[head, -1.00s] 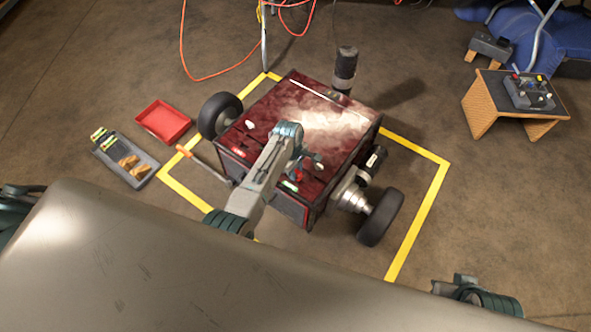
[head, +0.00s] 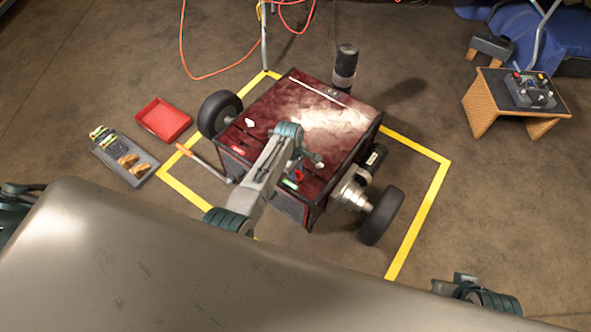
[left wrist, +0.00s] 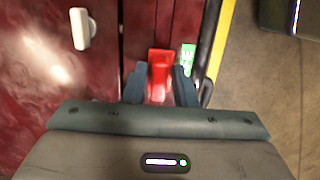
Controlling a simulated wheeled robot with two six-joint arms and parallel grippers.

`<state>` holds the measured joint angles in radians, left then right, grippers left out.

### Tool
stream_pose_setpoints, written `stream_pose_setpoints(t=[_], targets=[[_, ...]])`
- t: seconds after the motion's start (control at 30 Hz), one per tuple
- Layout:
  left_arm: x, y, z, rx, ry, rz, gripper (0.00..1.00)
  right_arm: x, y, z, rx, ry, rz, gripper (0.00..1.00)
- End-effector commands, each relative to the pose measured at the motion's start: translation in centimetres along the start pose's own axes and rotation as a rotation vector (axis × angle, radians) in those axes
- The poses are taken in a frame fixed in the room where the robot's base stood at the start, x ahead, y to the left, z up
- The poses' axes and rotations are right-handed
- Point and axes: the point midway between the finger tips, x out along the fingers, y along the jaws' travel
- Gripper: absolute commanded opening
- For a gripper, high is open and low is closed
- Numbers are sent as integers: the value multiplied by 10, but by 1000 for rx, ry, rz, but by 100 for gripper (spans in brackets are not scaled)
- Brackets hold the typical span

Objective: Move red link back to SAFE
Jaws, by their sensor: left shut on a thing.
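The red link (left wrist: 160,72) is between the two fingers of my left gripper (left wrist: 160,88) in the left wrist view, and the gripper is shut on it. In the head view the left gripper (head: 300,172) is low over the near part of the dark red robot's top (head: 318,130), with the red link (head: 299,175) just showing. A green label (left wrist: 188,58) lies right beside the link in the wrist view; it also shows in the head view (head: 290,184). Its lettering is too small to read. A red label (head: 237,150) is farther left on the top. My right gripper does not show.
The robot has black wheels (head: 380,215) and stands inside a yellow floor outline (head: 417,230). A red tray (head: 163,120) and a grey tool tray (head: 143,176) lie on the left. A wooden stand (head: 487,110) with a controller is at the right.

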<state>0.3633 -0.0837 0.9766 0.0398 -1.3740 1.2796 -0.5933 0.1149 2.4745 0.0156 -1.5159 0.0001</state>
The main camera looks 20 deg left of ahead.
Motion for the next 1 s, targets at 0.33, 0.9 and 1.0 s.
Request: stream_pose_setpoints(t=[0.33, 0.9, 1.0], targets=[[7, 0, -1, 0, 0, 0, 2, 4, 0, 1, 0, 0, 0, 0], [14, 0, -2, 0, 0, 0, 50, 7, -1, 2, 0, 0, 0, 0], [14, 0, -2, 0, 0, 0, 50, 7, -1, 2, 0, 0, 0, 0]])
